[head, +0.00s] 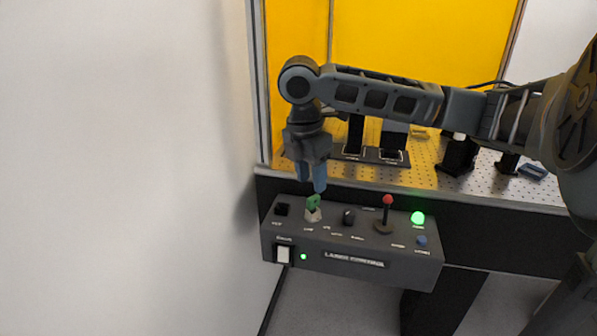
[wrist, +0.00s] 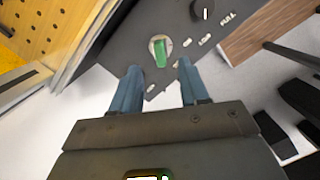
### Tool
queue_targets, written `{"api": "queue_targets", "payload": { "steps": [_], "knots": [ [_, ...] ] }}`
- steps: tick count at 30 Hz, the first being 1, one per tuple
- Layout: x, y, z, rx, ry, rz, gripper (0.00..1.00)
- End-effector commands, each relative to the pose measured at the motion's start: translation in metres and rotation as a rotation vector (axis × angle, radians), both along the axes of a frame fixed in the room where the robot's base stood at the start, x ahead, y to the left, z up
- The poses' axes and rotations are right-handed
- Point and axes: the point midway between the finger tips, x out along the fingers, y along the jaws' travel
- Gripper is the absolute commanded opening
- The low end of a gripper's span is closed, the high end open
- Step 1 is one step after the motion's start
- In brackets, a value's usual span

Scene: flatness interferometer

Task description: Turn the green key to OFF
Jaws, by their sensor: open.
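The green key (head: 313,202) stands in a pale round lock on the top of the dark control box (head: 353,262), left of the middle. The key also shows in the wrist view (wrist: 160,53), in its round silver lock. My gripper (head: 316,189) points down just above the key. In the wrist view my gripper (wrist: 157,75) has its two blue fingers apart, with the key beyond and between their tips, not held. The label by the key is too small to read.
The box top carries a black knob (head: 348,217), a red-tipped lever (head: 387,200), a lit green lamp (head: 418,218) and a blue button (head: 422,241). A white switch (head: 283,254) is on its front. Behind is a perforated optical table (head: 425,179) with dark mounts and yellow panels (head: 420,40). A white wall (head: 120,150) is left.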

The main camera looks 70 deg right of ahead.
Motion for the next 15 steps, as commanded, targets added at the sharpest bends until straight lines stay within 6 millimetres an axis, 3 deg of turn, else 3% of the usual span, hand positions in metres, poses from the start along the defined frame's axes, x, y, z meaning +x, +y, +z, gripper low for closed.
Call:
{"api": "queue_targets", "payload": {
  "steps": [9,15],
  "knots": [
    [-0.003,-0.005,-0.045,0.003,-0.002,-0.001,0.45],
    [-0.004,-0.007,-0.064,0.002,-0.003,0.000,0.45]
  ]
}}
